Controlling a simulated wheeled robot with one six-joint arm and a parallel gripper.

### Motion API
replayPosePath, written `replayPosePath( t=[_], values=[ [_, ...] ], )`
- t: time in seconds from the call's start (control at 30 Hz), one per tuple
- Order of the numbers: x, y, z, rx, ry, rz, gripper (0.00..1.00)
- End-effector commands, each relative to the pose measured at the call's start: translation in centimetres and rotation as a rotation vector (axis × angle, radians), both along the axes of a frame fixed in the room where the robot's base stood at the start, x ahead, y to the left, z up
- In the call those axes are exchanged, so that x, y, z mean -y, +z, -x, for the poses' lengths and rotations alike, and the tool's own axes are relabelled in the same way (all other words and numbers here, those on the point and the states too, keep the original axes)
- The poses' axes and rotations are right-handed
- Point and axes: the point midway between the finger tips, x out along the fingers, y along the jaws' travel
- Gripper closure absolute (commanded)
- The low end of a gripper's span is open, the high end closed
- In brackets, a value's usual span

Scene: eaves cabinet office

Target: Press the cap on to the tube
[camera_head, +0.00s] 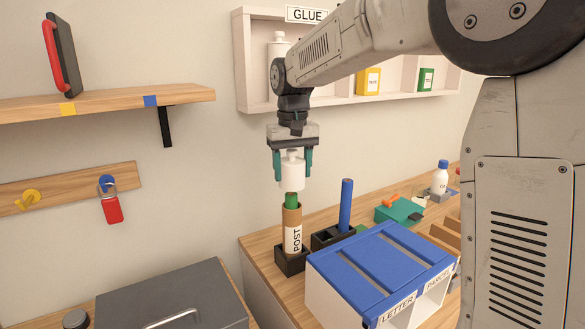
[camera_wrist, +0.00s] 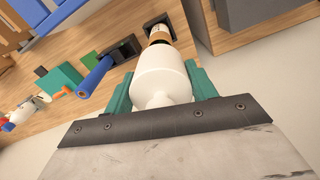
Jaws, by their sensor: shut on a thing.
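A brown tube (camera_head: 292,233) labelled POST stands upright in a black holder (camera_head: 290,263). A green piece (camera_head: 291,200) shows at its top; I cannot tell whether this is the cap or something inside the tube. My gripper (camera_head: 292,163) points down above the tube, shut on a white bottle-shaped thing (camera_head: 291,176) with a narrower neck. Its lower end is just over the green piece; I cannot tell whether they touch. In the wrist view, the white thing (camera_wrist: 160,85) lies between the teal fingers, in line with the tube (camera_wrist: 158,37) and hiding the green piece.
A blue roll (camera_head: 346,206) stands in a black holder right of the tube. A blue-topped letter box (camera_head: 375,265) stands in front. A teal object (camera_head: 398,209) and a white bottle (camera_head: 440,178) are further right. The GLUE shelf (camera_head: 243,60) is on the wall behind my arm.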

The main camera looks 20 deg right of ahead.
Motion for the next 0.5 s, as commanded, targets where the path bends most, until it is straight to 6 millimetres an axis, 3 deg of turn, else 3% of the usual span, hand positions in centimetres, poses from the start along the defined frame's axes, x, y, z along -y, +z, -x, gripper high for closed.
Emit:
replayPosePath(
  t=[0.5],
  values=[
    [0.00, -0.34, 0.01, -0.001, 0.000, 0.000, 0.65]
  ],
)
